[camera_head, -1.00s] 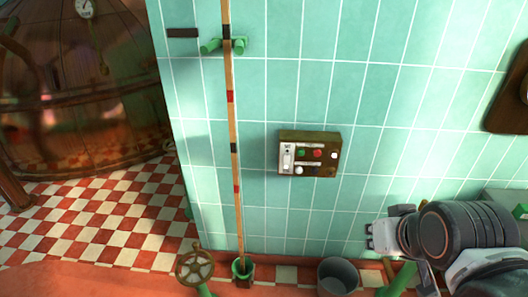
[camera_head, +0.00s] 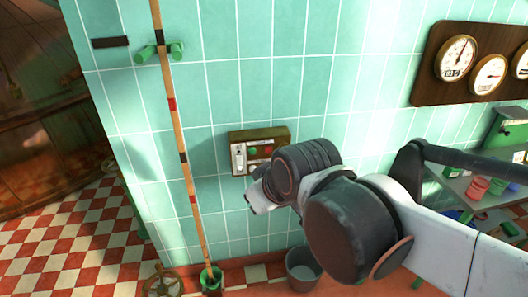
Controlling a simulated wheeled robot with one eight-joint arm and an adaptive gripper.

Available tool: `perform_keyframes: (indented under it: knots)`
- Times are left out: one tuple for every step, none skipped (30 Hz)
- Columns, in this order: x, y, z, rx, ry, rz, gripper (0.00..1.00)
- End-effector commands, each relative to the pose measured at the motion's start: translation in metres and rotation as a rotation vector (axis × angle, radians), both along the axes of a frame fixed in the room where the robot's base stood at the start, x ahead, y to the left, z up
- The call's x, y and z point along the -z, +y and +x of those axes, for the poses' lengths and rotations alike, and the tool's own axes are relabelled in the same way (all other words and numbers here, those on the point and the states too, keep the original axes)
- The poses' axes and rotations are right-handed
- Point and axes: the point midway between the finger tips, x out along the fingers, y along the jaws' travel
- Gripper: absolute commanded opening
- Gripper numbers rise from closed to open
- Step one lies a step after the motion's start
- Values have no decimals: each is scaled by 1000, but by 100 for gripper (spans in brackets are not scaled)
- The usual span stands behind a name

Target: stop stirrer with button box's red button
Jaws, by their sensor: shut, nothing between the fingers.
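The button box (camera_head: 258,136) is a brown wall box on the green tiles, with a white switch (camera_head: 239,158) at its left. Its red button (camera_head: 268,149) is small and round, right of a green button (camera_head: 253,151). My gripper (camera_head: 256,197) is in front of the wall, just below the box. It is shut with nothing in it. My wrist covers the lower right part of the box, and the fingertips are only partly visible. I cannot tell how far they are from the wall. The stirrer cannot be made out.
A banded wooden pole (camera_head: 181,150) stands against the wall left of the box. A handwheel (camera_head: 162,282) and a grey bucket (camera_head: 303,268) are below. A gauge board (camera_head: 428,85) and a shelf with coloured items (camera_head: 485,190) are at the right. A copper kettle (camera_head: 30,130) is at the left.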

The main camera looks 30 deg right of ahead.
Motion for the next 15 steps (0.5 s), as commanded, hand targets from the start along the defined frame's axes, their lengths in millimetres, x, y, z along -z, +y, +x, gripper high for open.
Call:
perform_keyframes:
  knots:
    - [-2,-1,7,-21,-4,-12,0]
    - [-2,-1,11,-38,-7,-23,0]
    - [-3,-2,18,-60,-12,-38,0]
    - [-4,-2,23,-79,-16,-50,0]
    - [-5,-3,29,-100,-21,-62,0]
    - [-5,-3,37,-132,-28,-82,0]
    - [-6,-4,44,-156,-33,-98,0]
    - [-6,-4,51,-181,-39,-114,0]
    - [-7,-6,61,-216,-46,-139,0]
    - [-7,-6,68,-241,-53,-155,0]
    - [-6,-8,75,-266,-59,-173,0]
    - [-6,-9,85,-301,-68,-198,0]
    - [-6,-10,92,-326,-74,-216,0]
    - [-5,-11,100,-351,-82,-234,0]
    - [-4,-13,110,-385,-90,-259,0]
